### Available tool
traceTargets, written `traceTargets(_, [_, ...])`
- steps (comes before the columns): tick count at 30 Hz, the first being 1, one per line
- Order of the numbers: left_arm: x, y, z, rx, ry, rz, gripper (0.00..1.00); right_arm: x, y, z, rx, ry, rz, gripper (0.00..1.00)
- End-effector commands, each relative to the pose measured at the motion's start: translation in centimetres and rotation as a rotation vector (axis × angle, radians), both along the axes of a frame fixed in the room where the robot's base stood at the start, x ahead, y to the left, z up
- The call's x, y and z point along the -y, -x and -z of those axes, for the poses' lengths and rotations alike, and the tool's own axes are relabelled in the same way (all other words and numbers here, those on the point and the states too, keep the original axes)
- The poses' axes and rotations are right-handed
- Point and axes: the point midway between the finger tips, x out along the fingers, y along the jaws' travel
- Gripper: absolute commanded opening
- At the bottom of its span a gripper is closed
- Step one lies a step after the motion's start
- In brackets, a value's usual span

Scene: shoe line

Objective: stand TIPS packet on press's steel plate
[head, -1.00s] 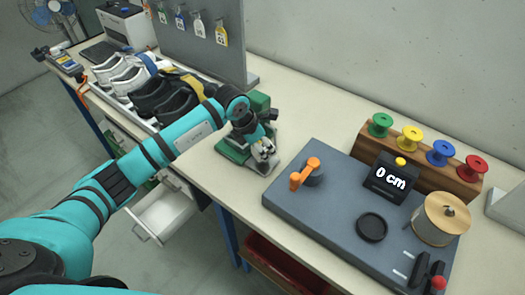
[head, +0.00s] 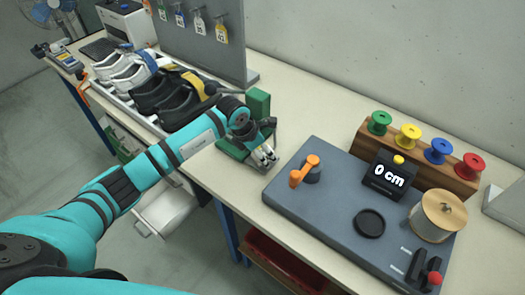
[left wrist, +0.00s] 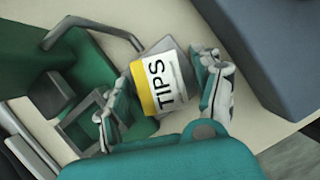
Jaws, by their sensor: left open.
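The TIPS packet (left wrist: 165,84), with a white label and a yellow band, shows in the left wrist view between the two fingers of my left gripper (left wrist: 157,95). The fingers are open, with gaps beside the packet. In the head view my left gripper (head: 265,155) is low at the green press (head: 258,103) and hides the packet. The press also shows in the left wrist view (left wrist: 95,62), left of the packet. A grey surface adjoins the packet's label; I cannot tell whether it is the steel plate or the packet's own side. My right gripper is out of view.
A blue-grey board (head: 330,205) with an orange handle (head: 303,172) and a "0 cm" display (head: 390,175) lies just right of the press. Shoes (head: 165,95) stand on a tray to the left. A grey tag panel (head: 205,40) rises behind.

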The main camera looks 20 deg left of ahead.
Motion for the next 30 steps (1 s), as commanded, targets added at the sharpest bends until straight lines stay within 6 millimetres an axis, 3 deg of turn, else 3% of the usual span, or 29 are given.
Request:
traceTargets(7, [-0.5,0.3,-1.6,0.004,-0.002,0.000,0.67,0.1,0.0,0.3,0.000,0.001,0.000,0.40])
traceTargets(21, [-2.8,2.9,-10.0,0.004,-0.001,-0.002,0.67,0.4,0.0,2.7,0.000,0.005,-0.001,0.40])
traceTargets(30, [-3.1,3.4,-11.4,0.000,0.000,0.000,0.67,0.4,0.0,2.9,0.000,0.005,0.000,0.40])
